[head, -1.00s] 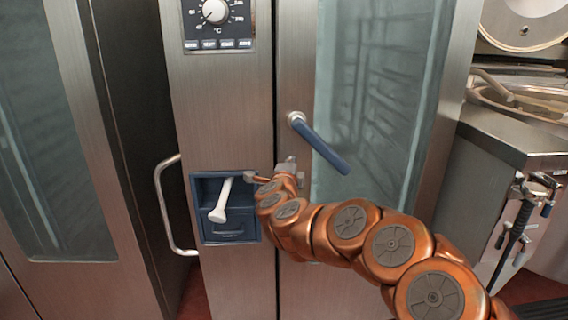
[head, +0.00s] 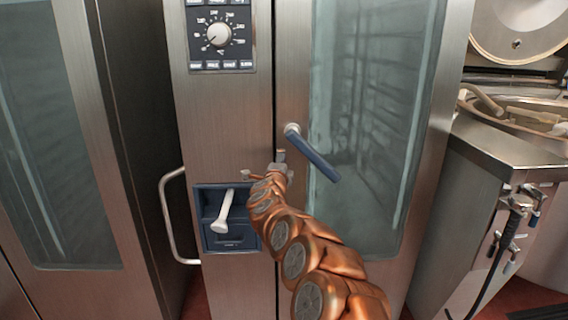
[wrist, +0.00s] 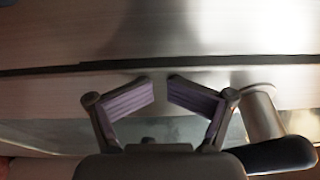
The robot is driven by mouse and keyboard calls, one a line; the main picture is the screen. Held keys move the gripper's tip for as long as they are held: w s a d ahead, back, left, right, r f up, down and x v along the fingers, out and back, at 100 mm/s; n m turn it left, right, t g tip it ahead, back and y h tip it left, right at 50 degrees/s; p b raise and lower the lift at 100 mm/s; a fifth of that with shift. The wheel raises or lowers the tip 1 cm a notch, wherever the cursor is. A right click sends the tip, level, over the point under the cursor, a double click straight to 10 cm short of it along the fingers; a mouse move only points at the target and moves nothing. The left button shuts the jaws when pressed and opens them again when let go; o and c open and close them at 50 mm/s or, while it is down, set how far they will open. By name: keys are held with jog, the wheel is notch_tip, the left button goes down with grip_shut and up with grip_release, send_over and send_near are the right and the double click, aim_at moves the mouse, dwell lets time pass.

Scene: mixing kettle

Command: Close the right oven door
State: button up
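The right oven door (head: 375,130) is a steel-framed glass door in the head view. It looks flush or nearly flush with the oven front, with a thin dark seam along its left edge. Its blue handle (head: 313,153) slants down to the right from a round steel pivot. My gripper (head: 264,168) is at the seam, just below and left of the handle. In the wrist view my gripper (wrist: 161,88) has its two padded fingers apart with nothing between them, facing the seam. The handle's pivot and dark grip (wrist: 280,153) show at the lower right. Whether the fingertips touch steel is unclear.
A control panel with a dial (head: 219,35) is above left. A blue recess with a white spray handle (head: 222,212) is left of my gripper. A steel kettle unit (head: 520,140) stands at right.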

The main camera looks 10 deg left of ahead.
jog(key=shift+w+a+f, duration=0.1)
jog(key=shift+w+f, duration=0.2)
jog(key=shift+f, duration=0.2)
jog(key=shift+w+a+f, duration=0.1)
jog(key=shift+w+f, duration=0.15)
jog(key=shift+f, duration=0.2)
grip_shut()
jog(key=shift+s+d+r, duration=0.3)
jog(key=shift+s+r, duration=0.4)
jog(key=shift+s, duration=0.1)
